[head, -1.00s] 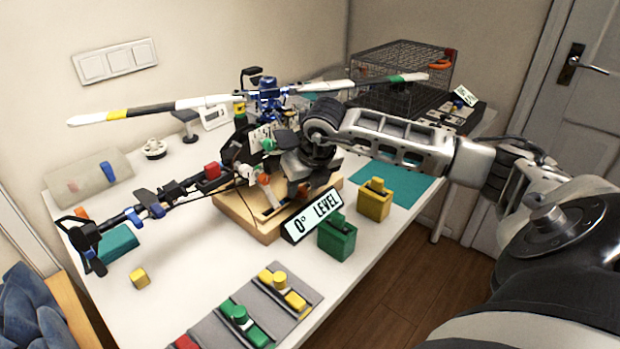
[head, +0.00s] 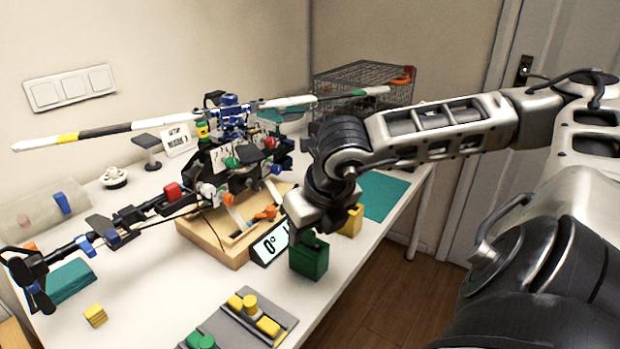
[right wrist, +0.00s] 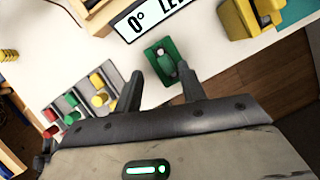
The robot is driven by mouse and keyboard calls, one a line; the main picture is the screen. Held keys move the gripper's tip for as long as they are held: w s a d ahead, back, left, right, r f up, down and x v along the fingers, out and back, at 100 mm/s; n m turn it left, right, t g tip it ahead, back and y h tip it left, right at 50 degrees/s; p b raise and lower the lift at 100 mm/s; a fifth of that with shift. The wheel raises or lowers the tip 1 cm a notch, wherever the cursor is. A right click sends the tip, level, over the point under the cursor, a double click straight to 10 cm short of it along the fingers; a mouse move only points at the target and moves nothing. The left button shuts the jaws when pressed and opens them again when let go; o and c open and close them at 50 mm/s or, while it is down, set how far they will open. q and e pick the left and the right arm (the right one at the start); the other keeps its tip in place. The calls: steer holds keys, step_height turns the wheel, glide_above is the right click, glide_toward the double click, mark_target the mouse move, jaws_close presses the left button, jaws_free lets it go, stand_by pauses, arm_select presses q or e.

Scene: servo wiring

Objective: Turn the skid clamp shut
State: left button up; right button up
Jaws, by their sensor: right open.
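The model helicopter (head: 235,150) stands on a wooden stand (head: 215,243) in the head view. An orange lever (head: 265,213), which looks like the skid clamp, lies on top of the stand near the skid; whether it is shut I cannot tell. My right gripper (head: 306,228) is to the right of the lever, apart from it, above a green block (head: 308,262). In the right wrist view my right gripper (right wrist: 161,80) is open, and the green block (right wrist: 160,55) shows beyond and between its fingers, apparently not gripped. My left gripper is not in view.
A "0° LEVEL" sign (head: 268,247) leans at the stand's front, beside the green block. A yellow block (head: 352,220) stands behind my right gripper. A grey tray (head: 235,335) with coloured pieces lies at the front. A wire cage (head: 340,85) is at the back.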

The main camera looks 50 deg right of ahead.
stand_by(0.3)
steer(key=w+d+r+n+y+p, duration=0.1)
steer(key=w+d+r+n+p, duration=0.1)
steer(key=w+d+r+n, duration=0.3)
steer(key=n+y, duration=0.3)
steer(key=n, duration=0.1)
glide_toward(272, 208)
steer(key=shift+h, duration=0.3)
steer(key=x, duration=0.8)
steer(key=shift+a+p, duration=0.25)
steer(key=shift+p, duration=0.05)
steer(key=shift+g, duration=0.3)
jaws_close()
